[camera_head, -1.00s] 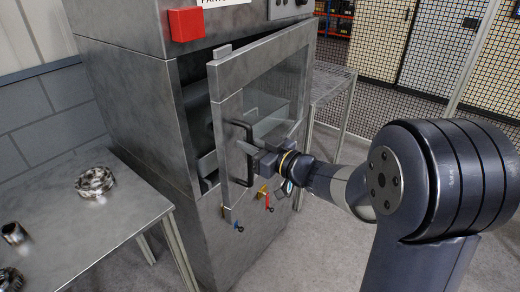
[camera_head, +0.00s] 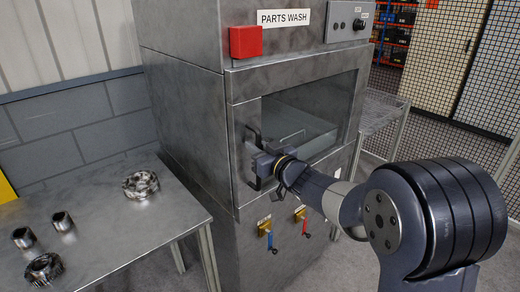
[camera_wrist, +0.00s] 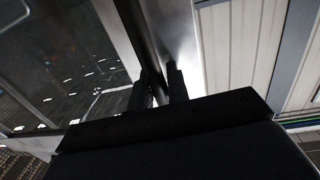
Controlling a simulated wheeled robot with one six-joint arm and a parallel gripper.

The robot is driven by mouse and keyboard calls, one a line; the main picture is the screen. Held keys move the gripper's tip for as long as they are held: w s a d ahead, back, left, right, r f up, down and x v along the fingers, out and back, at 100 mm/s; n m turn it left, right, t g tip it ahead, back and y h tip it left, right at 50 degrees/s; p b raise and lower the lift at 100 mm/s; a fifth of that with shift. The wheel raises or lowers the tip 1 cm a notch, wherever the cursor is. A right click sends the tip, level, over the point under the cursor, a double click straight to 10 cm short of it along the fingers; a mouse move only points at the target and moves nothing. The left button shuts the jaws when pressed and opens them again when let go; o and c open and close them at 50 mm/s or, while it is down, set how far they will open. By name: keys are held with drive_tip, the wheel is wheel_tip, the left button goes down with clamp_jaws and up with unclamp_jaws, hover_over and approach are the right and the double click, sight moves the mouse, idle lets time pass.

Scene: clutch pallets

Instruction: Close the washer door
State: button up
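The washer door (camera_head: 352,160) is a grey metal frame with a glass window. In the head view it looks flush with the front of the parts washer (camera_head: 185,120); whether it is latched cannot be told. Its dark bar handle (camera_head: 250,178) is at the door's left side. My gripper (camera_head: 262,165) is at this handle, coming from the right. In the wrist view, the two dark fingers of my gripper (camera_wrist: 158,88) stand on either side of the handle bar (camera_wrist: 138,30) and appear shut on it. The fingertips are partly hidden in the head view.
A red box (camera_head: 245,42) sits on the washer above the door. Valve levers (camera_head: 266,232) are below it. A metal table (camera_head: 120,235) with several metal parts stands at the left. A wire rack (camera_head: 385,110) and mesh fence are at the right.

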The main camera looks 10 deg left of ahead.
drive_tip(key=shift+o, duration=0.8)
drive_tip(key=shift+w+a+f, duration=0.1)
drive_tip(key=shift+a, duration=0.1)
drive_tip(key=shift+o, duration=0.7)
drive_tip(key=b+v, duration=0.1)
drive_tip(key=v, duration=1)
drive_tip(key=shift+b, duration=0.3)
drive_tip(key=shift+w+a, duration=0.1)
drive_tip(key=shift+a, duration=0.05)
drive_tip(key=p+x, duration=0.1)
drive_tip(key=x, duration=0.9)
drive_tip(key=shift+w+p, duration=0.1)
drive_tip(key=shift+p, duration=0.25)
drive_tip(key=shift+s+d+f, duration=0.1)
drive_tip(key=shift+s+d, duration=0.2)
drive_tip(key=shift+d, duration=0.4)
